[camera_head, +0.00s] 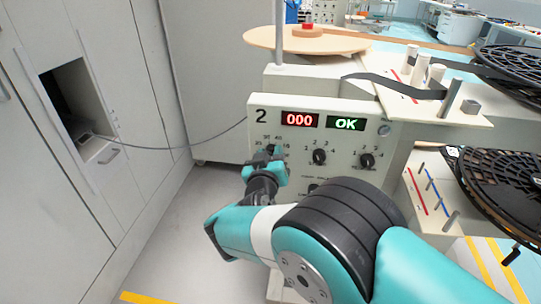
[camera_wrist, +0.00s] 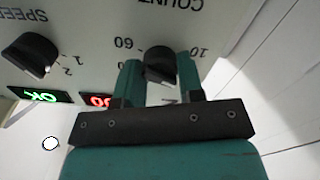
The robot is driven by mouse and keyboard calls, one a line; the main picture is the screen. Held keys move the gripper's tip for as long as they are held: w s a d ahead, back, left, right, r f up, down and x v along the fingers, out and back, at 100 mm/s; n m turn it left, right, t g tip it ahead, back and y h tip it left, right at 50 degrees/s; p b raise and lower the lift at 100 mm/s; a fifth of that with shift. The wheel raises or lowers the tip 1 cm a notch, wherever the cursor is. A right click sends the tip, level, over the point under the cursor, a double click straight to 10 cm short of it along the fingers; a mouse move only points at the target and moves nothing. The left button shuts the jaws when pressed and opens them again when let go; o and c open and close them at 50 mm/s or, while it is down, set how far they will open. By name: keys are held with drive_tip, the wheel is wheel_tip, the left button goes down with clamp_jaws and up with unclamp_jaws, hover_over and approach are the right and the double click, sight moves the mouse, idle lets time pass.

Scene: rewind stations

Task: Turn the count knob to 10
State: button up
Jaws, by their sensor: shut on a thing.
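The black count knob (camera_wrist: 159,58) is on the cream panel, under the upside-down word COUNT in the wrist view. The upside-down marks 60 and 10 show on either side of it. My gripper (camera_wrist: 159,76) has its two teal fingers on both sides of the knob, shut on it. Where the knob's pointer stands is not clear. In the head view my gripper (camera_head: 268,160) is at the left part of the panel (camera_head: 340,190) of station 2 and mostly covers the knob and its scale.
The station's displays read 000 in red (camera_head: 300,120) and OK in green (camera_head: 345,124). Two more black knobs (camera_head: 319,157) (camera_head: 366,160) sit right of my gripper. Black reels (camera_head: 500,175) stand at the right. Grey cabinets (camera_head: 110,60) line the left; floor is free between.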

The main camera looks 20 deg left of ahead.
drive_tip(key=shift+f, duration=0.1)
drive_tip(key=n+b, duration=0.3)
drive_tip(key=shift+f, duration=0.1)
drive_tip(key=n+b, duration=0.2)
drive_tip(key=n, duration=0.3)
drive_tip(key=shift+n, duration=0.4)
idle(0.4)
drive_tip(key=o, duration=0.9)
drive_tip(key=shift+o, duration=0.2)
drive_tip(key=shift+s, duration=0.15)
drive_tip(key=b+v, duration=0.3)
drive_tip(key=v, duration=1.4)
drive_tip(key=shift+s+a, duration=0.1)
drive_tip(key=shift+a, duration=0.05)
